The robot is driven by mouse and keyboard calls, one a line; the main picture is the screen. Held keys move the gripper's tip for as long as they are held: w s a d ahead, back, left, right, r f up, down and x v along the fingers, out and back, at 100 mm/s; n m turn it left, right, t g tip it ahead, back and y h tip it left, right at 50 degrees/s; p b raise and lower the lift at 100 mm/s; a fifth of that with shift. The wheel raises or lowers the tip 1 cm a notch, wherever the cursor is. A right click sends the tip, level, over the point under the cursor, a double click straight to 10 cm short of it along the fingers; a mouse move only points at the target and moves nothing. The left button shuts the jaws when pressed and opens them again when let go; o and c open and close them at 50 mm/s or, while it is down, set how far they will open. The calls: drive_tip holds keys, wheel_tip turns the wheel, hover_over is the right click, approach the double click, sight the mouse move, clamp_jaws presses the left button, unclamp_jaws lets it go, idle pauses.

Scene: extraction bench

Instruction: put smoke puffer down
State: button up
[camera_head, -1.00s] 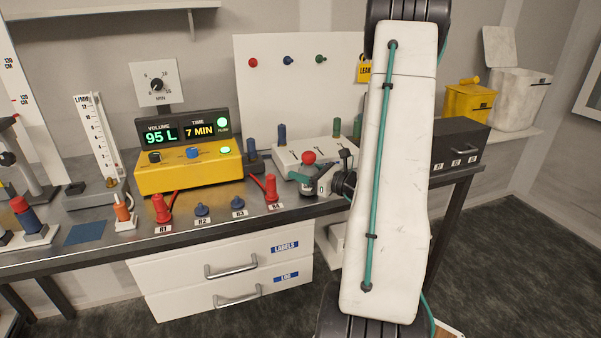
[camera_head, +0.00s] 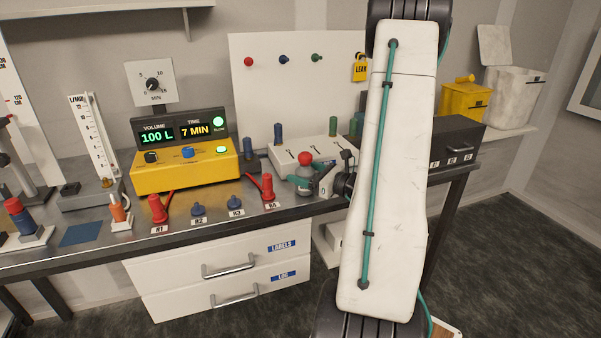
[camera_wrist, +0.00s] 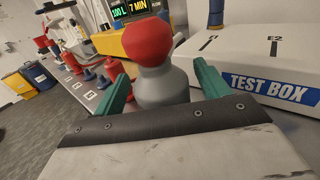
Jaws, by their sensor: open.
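The smoke puffer (camera_head: 305,169), a grey bottle with a red bulb on top, stands upright on the bench at the front left of the white test box. It also shows in the middle of the wrist view (camera_wrist: 160,84). My gripper (camera_head: 309,177) is open around it, coming in from the right. In the wrist view the green fingers (camera_wrist: 160,90) sit on either side of the grey body, with a visible gap at least on the right side. The puffer's base is hidden behind my gripper in the wrist view.
The white test box (camera_head: 320,149) stands just behind the puffer. The red R4 piece (camera_head: 267,187) is close on its left. A yellow meter (camera_head: 187,176) reads 100 L and 7 MIN. A dark box (camera_head: 457,146) stands to the right. The bench's front edge is close.

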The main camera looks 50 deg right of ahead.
drive_tip(key=s+d, duration=0.1)
drive_tip(key=s, duration=0.9)
drive_tip(key=w+a+r+n+g+y, duration=0.25)
drive_tip(key=a+n+g, duration=0.2)
drive_tip(key=a, duration=0.35)
drive_tip(key=w+a+r+n+g+y, duration=0.1)
drive_tip(key=a+r+n+g+y, duration=0.25)
drive_tip(key=a+n, duration=0.35)
drive_tip(key=w+a+r+n+g+y, duration=0.1)
drive_tip(key=a+r+n+g+y, duration=0.2)
drive_tip(key=a, duration=0.6)
drive_tip(key=s+a+r+n+g+h, duration=0.2)
drive_tip(key=s+a+n+h, duration=0.3)
drive_tip(key=n, duration=0.5)
drive_tip(key=s+a+r+n+g+h, duration=0.2)
drive_tip(key=s+a+n+h, duration=0.4)
drive_tip(key=n, duration=0.4)
drive_tip(key=shift+s+a+r+g, duration=0.15)
drive_tip(key=shift+s+a+g, duration=0.25)
drive_tip(key=shift+s+g, duration=0.35)
drive_tip(key=shift+c, duration=0.3)
clamp_jaws()
